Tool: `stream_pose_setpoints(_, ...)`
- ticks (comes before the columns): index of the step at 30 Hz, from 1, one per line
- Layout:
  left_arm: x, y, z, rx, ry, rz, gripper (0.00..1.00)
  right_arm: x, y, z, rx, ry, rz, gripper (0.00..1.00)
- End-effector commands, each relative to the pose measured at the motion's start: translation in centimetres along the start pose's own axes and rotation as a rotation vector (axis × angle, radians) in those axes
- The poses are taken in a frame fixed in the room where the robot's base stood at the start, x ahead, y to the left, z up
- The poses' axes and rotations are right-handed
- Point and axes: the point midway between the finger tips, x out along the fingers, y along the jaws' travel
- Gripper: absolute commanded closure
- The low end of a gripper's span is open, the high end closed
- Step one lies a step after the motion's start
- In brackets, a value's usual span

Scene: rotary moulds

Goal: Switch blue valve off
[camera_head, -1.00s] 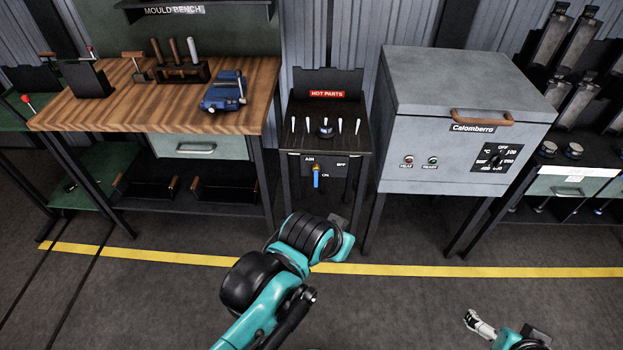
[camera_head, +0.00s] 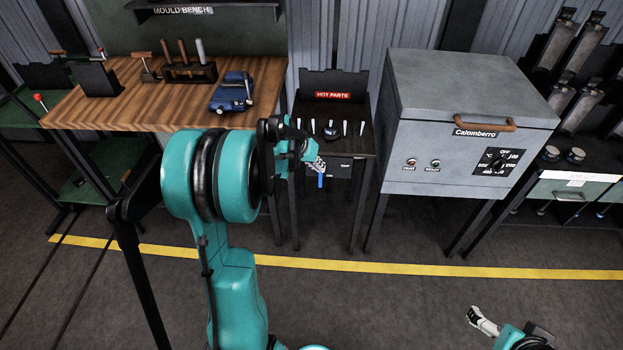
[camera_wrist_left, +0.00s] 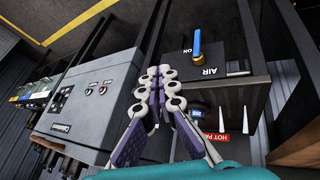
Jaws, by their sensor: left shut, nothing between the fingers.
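The blue valve handle (camera_head: 320,181) hangs straight down on the dark AIR panel under the hot parts stand. In the left wrist view the handle (camera_wrist_left: 197,43) points from its brass hub along the side marked ON. My left gripper (camera_head: 319,164) is shut and empty, in front of the panel, covering the hub and part of the labels in the head view. In the left wrist view its closed fingertips (camera_wrist_left: 159,72) lie left of the handle, with a visible gap. My right gripper (camera_head: 476,317) is low at the right, far from the valve; its jaw state is unclear.
The hot parts stand (camera_head: 334,95) carries several upright pale pegs above the panel. A grey Calomberro oven (camera_head: 442,150) stands close to its right. The wooden mould bench (camera_head: 140,108) is at left. The floor around the yellow line (camera_head: 420,266) is clear.

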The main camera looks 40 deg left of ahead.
Motion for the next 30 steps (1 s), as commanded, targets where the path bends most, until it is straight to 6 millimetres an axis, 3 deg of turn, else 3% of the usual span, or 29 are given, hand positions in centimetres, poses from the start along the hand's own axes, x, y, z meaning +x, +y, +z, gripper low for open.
stream_pose_setpoints(1,0.9,-2.0,-0.7,-0.02,0.004,0.008,1.0,-0.3,0.0,-0.2,0.0,0.0,0.0,0.0)
stream_pose_setpoints(6,4.1,-8.0,-1.4,-0.069,0.017,0.044,1.0,-0.8,0.0,-0.6,0.0,0.0,0.0,0.0)
stream_pose_setpoints(13,7.3,-14.2,-0.8,-0.111,0.037,0.084,1.0,-1.2,0.0,-0.9,0.0,0.0,0.0,0.0)
stream_pose_setpoints(18,8.3,-16.1,-0.3,-0.122,0.046,0.098,1.0,-1.4,0.0,-1.0,0.0,0.0,0.0,0.0)
stream_pose_setpoints(30,8.6,-16.3,-0.2,-0.124,0.047,0.101,1.0,-1.3,0.0,-0.9,0.0,0.0,0.0,0.0)
